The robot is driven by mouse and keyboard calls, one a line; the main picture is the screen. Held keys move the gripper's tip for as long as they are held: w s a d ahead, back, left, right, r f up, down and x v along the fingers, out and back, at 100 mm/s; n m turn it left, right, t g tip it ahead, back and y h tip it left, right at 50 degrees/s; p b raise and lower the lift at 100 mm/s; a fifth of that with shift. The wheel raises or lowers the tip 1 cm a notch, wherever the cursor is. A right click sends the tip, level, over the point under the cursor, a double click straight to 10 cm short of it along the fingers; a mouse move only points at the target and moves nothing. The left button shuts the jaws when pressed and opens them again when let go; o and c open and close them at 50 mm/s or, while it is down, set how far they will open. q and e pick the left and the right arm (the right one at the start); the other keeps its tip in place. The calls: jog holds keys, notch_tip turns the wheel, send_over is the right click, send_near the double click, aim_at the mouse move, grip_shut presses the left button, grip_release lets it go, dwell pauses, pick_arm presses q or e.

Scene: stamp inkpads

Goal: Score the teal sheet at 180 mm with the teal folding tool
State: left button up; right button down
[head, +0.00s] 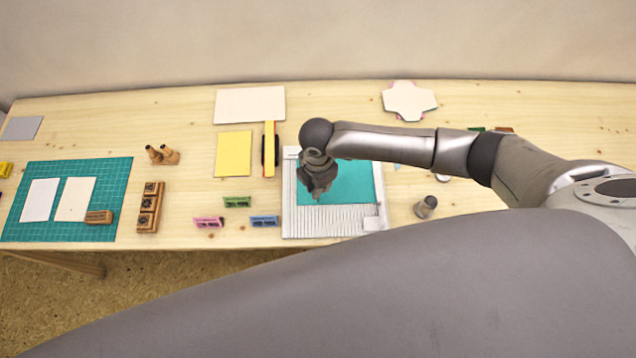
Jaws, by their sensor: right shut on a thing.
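The teal sheet (345,185) lies on the white grooved scoring board (325,222) near the middle of the table's front edge. My right arm reaches in from the right, and my right gripper (316,192) points down over the left part of the sheet. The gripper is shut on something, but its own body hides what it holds. The teal folding tool cannot be made out apart from the gripper. Whether the held thing touches the sheet cannot be told. My left gripper is not in view.
Pink, green and blue inkpads (237,202) lie left of the board. A green cutting mat (105,215) with two cards is at the left. A small grey cylinder (426,207) stands right of the board.

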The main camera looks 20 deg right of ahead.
jog(key=shift+f, duration=0.55)
dwell(0.6)
jog(key=shift+w+d+b, duration=0.25)
jog(key=shift+w+b, duration=0.25)
jog(key=shift+w, duration=0.45)
jog(key=shift+w, duration=0.1)
jog(key=shift+w+d, duration=0.35)
jog(key=shift+w, duration=0.55)
jog(key=shift+b, duration=0.3)
jog(key=shift+w+d+b, duration=0.2)
jog(key=shift+w+b, duration=0.15)
jog(key=shift+w, duration=0.55)
jog(key=shift+w, duration=0.15)
